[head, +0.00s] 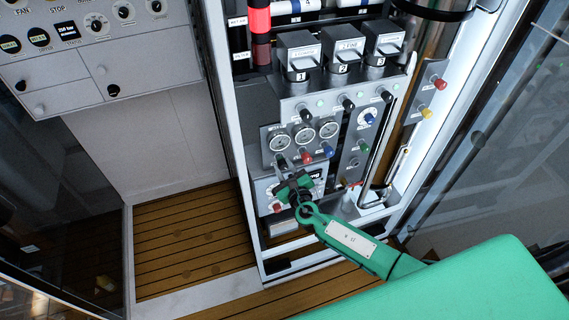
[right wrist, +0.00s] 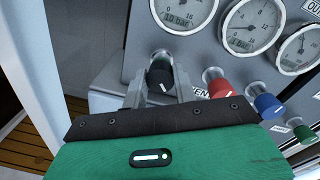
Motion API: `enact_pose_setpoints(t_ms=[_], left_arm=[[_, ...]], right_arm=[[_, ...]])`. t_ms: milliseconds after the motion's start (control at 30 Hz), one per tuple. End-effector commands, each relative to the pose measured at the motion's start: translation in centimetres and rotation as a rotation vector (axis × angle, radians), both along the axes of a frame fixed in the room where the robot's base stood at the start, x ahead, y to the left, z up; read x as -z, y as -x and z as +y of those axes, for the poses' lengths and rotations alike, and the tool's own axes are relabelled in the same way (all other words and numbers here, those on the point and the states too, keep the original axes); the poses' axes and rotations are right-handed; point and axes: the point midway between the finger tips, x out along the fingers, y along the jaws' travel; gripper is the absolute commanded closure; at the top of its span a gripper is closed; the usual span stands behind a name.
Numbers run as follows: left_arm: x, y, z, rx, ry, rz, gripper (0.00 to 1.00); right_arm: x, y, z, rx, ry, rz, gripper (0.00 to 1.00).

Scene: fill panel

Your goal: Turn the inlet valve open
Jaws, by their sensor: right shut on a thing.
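The knob's label is hidden, so I cannot read whether this is the inlet valve. My left gripper is not in view.
A red knob (right wrist: 219,83) and a blue knob (right wrist: 267,105) sit close to the right of the gripper, below two more gauges. Numbered boxes (head: 299,52) stand higher on the panel. A white frame edge (head: 249,210) runs along the panel's left side.

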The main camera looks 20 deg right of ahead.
Motion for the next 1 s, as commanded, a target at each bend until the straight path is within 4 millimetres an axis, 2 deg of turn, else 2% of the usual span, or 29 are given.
enact_pose_setpoints(t_ms=[100,433,1000], left_arm=[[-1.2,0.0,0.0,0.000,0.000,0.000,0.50],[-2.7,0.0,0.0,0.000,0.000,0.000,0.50],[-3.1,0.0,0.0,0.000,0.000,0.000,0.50]], right_arm=[[-0.1,0.1,0.0,-0.001,0.098,0.002,0.95],[0.1,0.1,0.0,-0.001,0.297,-0.005,0.95],[0.3,0.1,0.0,-0.001,0.374,-0.009,0.95]])
